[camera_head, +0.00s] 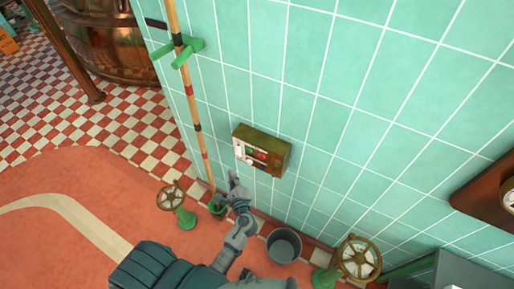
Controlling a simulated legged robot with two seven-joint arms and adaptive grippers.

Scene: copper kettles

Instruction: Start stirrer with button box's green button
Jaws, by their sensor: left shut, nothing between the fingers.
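The button box (268,140) is a small olive-brown box mounted on the green tiled wall near the middle of the view. Its front shows small red and green spots and a pale part on the left; they are too small to tell apart well. My left gripper (232,177) is shut and empty, pointing up just below and left of the box, apart from it in the picture. How far it is from the box in depth I cannot tell. The stirrer itself does not show clearly. My right gripper is out of view.
A wooden pole (188,88) in a green bracket (184,56) stands left of the box. Valve wheels (358,258) (171,196) and a grey bucket (284,245) stand below. A copper kettle (110,40) is at upper left. The red floor (60,240) is clear.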

